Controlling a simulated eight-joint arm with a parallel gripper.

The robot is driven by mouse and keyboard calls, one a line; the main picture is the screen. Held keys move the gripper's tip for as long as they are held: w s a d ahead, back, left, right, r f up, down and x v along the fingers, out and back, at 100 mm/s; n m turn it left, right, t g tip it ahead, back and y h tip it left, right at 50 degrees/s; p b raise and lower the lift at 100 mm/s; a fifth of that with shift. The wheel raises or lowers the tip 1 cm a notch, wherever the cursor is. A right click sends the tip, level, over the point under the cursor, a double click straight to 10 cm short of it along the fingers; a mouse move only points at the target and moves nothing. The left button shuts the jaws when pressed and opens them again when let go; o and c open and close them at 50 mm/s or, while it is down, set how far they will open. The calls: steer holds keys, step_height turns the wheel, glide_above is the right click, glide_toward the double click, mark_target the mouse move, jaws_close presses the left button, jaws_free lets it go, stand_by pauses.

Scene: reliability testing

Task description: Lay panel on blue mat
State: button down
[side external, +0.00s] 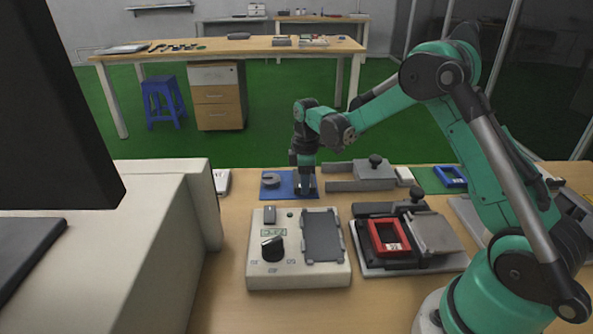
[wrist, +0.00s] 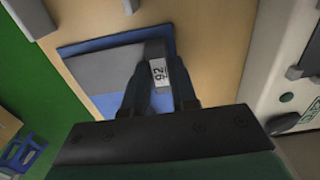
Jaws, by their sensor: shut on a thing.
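The blue mat (side external: 284,193) lies on the wooden bench, left of centre in the side view. It also shows in the wrist view (wrist: 108,103). A grey panel (wrist: 102,68) lies over part of the mat in the wrist view, with blue showing on both sides of it. A white label reading 92 is at its end by my fingers. My gripper (side external: 306,191) points down over the mat's right part and is shut on the panel's labelled end (wrist: 158,72). A small grey shape shows on the mat in the side view. I cannot tell whether the panel touches the mat.
A white control box (side external: 300,272) with a black knob stands in front of the mat. A fixture with a red frame (side external: 388,240) is to its right. A grey clamp block (side external: 362,172) stands right of the mat, and a green mat (side external: 428,180) lies beyond it.

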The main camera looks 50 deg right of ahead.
steer(key=shift+f, duration=0.2)
stand_by(0.3)
steer(key=c, duration=0.6)
jaws_free()
steer(key=shift+r, duration=3)
